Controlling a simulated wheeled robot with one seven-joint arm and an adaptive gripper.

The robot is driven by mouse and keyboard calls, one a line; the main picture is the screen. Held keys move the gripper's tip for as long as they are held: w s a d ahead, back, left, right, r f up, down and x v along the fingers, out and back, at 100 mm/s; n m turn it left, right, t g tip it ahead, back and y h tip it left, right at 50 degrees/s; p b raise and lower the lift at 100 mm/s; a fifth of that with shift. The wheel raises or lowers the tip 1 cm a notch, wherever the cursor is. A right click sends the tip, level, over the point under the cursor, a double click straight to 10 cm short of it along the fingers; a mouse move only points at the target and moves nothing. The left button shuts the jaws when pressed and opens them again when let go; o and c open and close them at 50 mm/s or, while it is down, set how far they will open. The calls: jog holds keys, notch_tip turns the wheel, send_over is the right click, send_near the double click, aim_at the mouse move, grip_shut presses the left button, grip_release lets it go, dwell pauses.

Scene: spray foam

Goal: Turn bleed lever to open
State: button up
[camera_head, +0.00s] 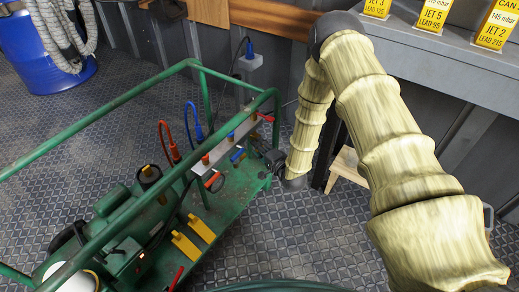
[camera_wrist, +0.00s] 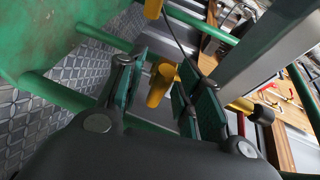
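Red, blue and orange levers sit on the grey manifold plate (camera_head: 215,150) of the green machine in the head view: a red lever (camera_head: 265,117), a blue lever (camera_head: 238,155) and an orange-red lever (camera_head: 213,180). I cannot tell which is the bleed lever. My gripper (camera_head: 268,161) is at the machine's right end, beside the plate. In the wrist view my gripper (camera_wrist: 160,92) is open, its teal-padded fingers apart. A yellow fitting (camera_wrist: 160,84) shows in the gap between the fingers; I see no clear contact with it. Another yellow piece (camera_wrist: 153,8) is above.
The green tubular frame (camera_head: 120,108) surrounds the machine and runs close to my gripper. A grey shelf (camera_head: 450,60) with yellow signs is at upper right. A blue drum (camera_head: 45,50) stands far left.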

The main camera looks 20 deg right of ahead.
grip_shut()
